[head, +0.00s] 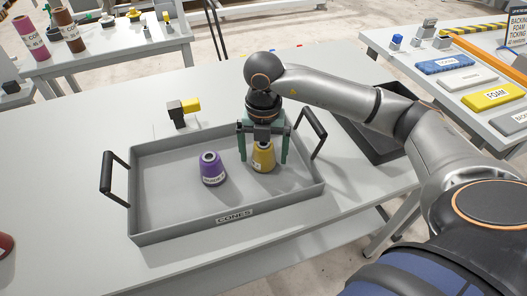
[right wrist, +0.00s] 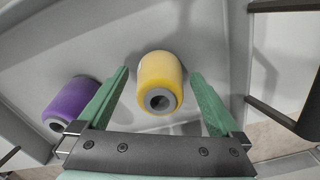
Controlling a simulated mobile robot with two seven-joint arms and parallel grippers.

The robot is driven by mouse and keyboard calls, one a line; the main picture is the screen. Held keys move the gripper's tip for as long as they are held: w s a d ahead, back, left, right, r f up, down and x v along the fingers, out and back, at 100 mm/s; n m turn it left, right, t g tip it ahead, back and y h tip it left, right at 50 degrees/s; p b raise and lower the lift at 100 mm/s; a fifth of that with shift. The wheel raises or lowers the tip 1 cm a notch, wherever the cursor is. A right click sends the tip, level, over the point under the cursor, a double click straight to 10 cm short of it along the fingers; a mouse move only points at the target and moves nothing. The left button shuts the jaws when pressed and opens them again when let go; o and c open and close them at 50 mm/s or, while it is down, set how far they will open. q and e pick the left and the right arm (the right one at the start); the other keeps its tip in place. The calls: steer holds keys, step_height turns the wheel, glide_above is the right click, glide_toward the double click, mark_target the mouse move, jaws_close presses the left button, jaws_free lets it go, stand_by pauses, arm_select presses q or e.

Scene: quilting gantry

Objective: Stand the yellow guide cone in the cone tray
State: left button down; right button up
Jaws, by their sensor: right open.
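The yellow guide cone (head: 264,160) stands upright on the floor of the grey cone tray, right of its middle. The cone tray (head: 160,222) has a "CONES" label on its front wall and black handles at both ends. My right gripper (head: 264,155) is over the yellow cone with its green fingers on either side of it. In the right wrist view the yellow cone (right wrist: 160,80) lies between the spread fingers (right wrist: 163,85), with gaps on both sides. The gripper is open. My left gripper is in neither view.
A purple cone (head: 211,169) stands in the tray left of the yellow one; it also shows in the right wrist view (right wrist: 75,103). A black and yellow tool (head: 184,110) sits behind the tray. A dark tray (head: 372,140) lies to the right, beneath my right arm.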

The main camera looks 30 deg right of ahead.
mark_target(263, 144)
step_height(263, 144, up, 12)
steer(key=shift+f+p, duration=0.1)
steer(key=shift+p, duration=0.4)
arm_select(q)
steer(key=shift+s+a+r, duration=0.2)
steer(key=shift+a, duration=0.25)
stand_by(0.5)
